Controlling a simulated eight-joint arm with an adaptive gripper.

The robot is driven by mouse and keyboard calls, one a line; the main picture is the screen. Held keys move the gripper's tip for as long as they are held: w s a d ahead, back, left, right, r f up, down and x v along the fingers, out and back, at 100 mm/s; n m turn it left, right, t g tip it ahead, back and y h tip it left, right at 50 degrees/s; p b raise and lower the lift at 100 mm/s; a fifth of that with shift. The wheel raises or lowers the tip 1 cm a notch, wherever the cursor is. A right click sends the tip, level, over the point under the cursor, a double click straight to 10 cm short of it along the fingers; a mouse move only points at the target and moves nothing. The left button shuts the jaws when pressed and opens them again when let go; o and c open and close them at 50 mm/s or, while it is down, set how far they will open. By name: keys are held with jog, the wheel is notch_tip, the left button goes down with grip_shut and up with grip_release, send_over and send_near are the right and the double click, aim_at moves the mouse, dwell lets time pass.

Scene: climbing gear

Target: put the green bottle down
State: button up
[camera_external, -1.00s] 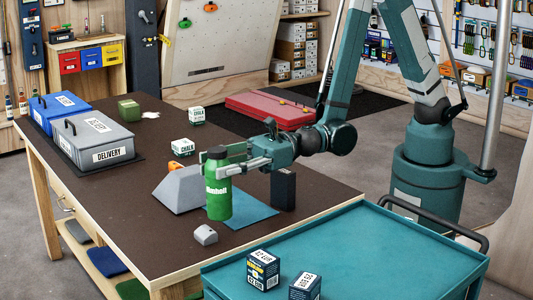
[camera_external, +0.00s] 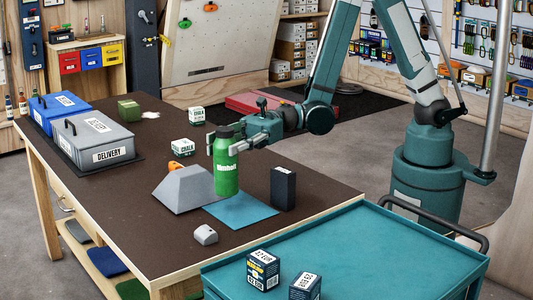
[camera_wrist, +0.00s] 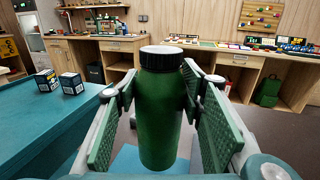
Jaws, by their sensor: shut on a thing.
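The green bottle (camera_external: 226,178) with a black cap is upright in my gripper (camera_external: 226,143). Its white lettering faces the external camera. My gripper is shut on its upper part from the side. In the wrist view the bottle (camera_wrist: 158,120) stands between the two green-padded fingers (camera_wrist: 160,118). The bottle's base shows beside the grey wedge-shaped block (camera_external: 183,190) and over the far left part of the blue mat (camera_external: 243,211). I cannot tell whether the base is clear of the surface.
A dark box (camera_external: 283,188) stands right of the blue mat on the brown table (camera_external: 130,225). A teal cart (camera_external: 350,245) stands at the front right.

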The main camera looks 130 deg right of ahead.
jog(key=s+d+r+n+g+y, duration=0.1)
jog(key=s+d+n+g+y, duration=0.1)
jog(key=s, duration=1.3)
jog(key=s+d+n+g+y+b, duration=0.1)
jog(key=s+d+n+g+y, duration=0.1)
jog(key=s, duration=1.3)
jog(key=d+n+y, duration=0.1)
jog(key=d+y, duration=0.1)
jog(key=y, duration=0.1)
jog(key=shift+s+d+r+n+g+y, duration=0.3)
jog(key=shift+d+r+n+y, duration=0.05)
jog(key=shift+r+n+y, duration=0.05)
jog(key=shift+f, duration=0.2)
notch_tip(320, 180, down, 6)
jog(key=b, duration=0.4)
jog(key=shift+f, duration=0.2)
jog(key=o, duration=1.4)
jog(key=shift+d, duration=0.1)
